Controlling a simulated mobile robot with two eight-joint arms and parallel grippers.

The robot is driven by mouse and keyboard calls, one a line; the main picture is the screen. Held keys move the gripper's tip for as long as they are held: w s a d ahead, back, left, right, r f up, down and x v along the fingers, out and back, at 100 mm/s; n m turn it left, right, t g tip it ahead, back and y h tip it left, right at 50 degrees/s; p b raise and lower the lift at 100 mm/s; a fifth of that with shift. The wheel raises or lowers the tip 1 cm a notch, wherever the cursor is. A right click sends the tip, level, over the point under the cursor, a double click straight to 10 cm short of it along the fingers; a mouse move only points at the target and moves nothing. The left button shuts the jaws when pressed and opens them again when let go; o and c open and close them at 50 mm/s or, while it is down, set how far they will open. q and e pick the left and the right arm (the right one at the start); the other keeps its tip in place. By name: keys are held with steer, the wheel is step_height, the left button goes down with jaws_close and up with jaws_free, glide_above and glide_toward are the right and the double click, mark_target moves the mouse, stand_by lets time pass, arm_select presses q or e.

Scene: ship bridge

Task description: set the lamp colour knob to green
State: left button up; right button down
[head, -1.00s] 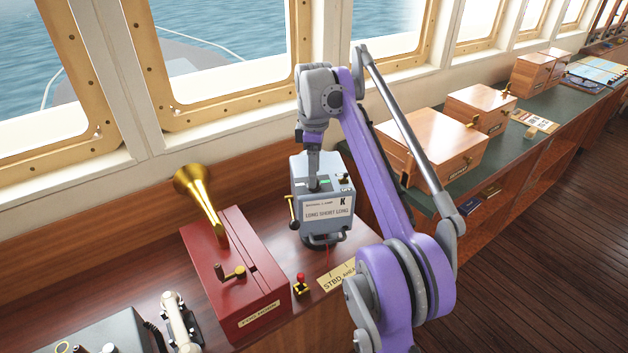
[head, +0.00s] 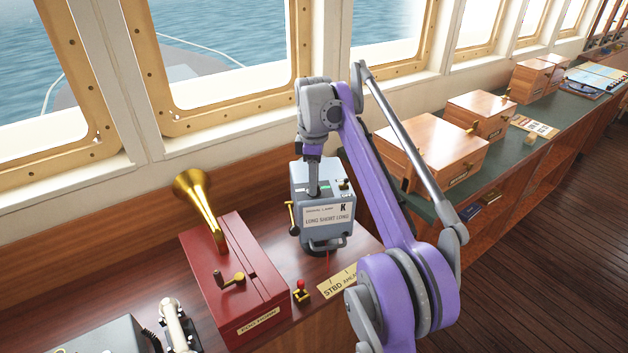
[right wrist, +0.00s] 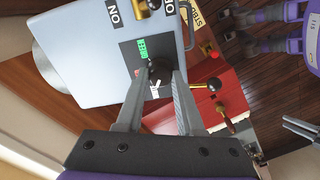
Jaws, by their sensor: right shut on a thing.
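The lamp (head: 327,236) is a grey box with a card reading LONG SHORT LONG and a K, standing on the wooden counter. My right gripper (head: 314,192) reaches down onto its top from above. In the right wrist view, its fingers (right wrist: 165,76) are shut on the dark colour knob (right wrist: 158,69), which they partly hide. Around the knob are a green label (right wrist: 142,50) reading GREEN, a red mark (right wrist: 138,72) and a white label (right wrist: 155,88). The knob's pointer is hard to make out.
Left of the lamp is a red box (head: 257,300) with a brass horn (head: 203,205) and a crank. A small red-topped lever (head: 301,289) and a STBD plate (head: 338,282) are in front. Wooden boxes (head: 425,165) stand on the green counter at right.

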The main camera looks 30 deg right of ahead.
arm_select(q)
steer(key=shift+r, duration=0.15)
arm_select(e)
steer(key=m+p, duration=0.2)
steer(key=m, duration=0.2)
steer(key=shift+r+m, duration=0.15)
steer(key=shift+m, duration=0.15)
steer(key=m+p, duration=0.1)
steer(key=m, duration=0.2)
steer(key=m+p, duration=0.1)
steer(key=m, duration=0.2)
steer(key=m+p, duration=0.1)
steer(key=m, duration=0.5)
steer(key=shift+m, duration=0.3)
steer(key=m, duration=0.3)
arm_select(q)
steer(key=w+r, duration=0.3)
steer(key=r, duration=0.4)
steer(key=shift+w+r+t, duration=0.15)
steer(key=shift+r+t, duration=0.15)
arm_select(e)
steer(key=shift+m, duration=1.8)
